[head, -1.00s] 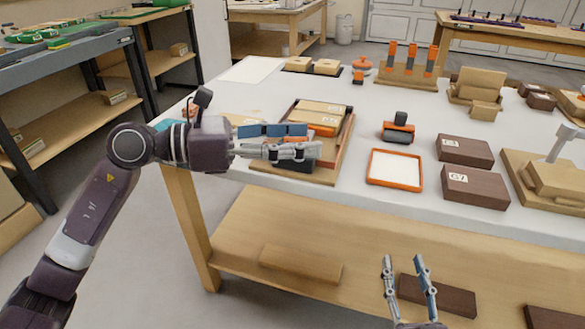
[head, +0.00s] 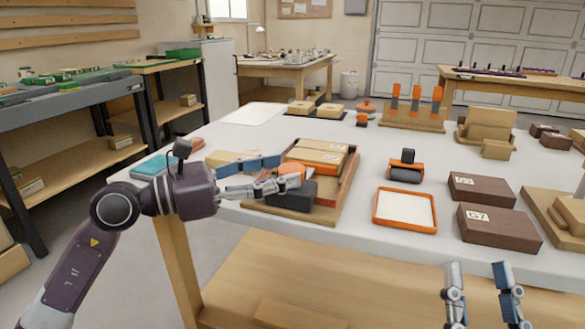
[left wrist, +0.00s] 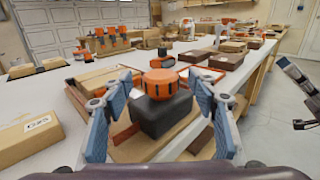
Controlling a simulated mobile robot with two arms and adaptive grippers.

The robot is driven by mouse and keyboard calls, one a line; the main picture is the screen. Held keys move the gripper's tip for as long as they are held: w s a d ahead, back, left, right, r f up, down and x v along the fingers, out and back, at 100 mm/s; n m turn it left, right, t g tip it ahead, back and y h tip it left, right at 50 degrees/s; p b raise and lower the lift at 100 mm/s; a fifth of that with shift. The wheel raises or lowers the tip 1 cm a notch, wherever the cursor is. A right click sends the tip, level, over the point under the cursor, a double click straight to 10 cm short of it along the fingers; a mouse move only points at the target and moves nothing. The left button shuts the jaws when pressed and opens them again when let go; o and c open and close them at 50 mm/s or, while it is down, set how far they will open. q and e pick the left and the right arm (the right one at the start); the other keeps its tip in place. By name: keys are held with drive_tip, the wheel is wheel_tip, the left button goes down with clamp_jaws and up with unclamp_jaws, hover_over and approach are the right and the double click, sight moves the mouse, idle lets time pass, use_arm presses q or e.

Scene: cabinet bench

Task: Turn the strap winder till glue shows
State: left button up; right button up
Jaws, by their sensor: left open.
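The strap winder is a dark grey block (head: 293,196) with a round orange knob (head: 291,169), beside wooden pieces (head: 318,152) on a wooden board (head: 330,214). In the left wrist view the orange knob (left wrist: 161,83) tops the dark block (left wrist: 160,112). My left gripper (head: 283,174) is open, its blue-grey fingers at the knob. In the left wrist view my left gripper (left wrist: 159,88) has one finger on each side of the knob, with gaps showing. No glue can be made out. My right gripper (head: 478,270) is open and empty in front of the bench.
An orange-rimmed tray (head: 404,210) and an orange and black roller-like tool (head: 405,167) stand right of the winder. Dark boxes (head: 498,228) lie further right. A wooden rack with orange-topped tools (head: 413,113) is behind. White bench top (head: 362,165) is clear between them.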

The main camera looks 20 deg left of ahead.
sight(279, 171)
use_arm(q)
drive_tip(key=shift+x, duration=1.65)
drive_tip(key=c, duration=1.2)
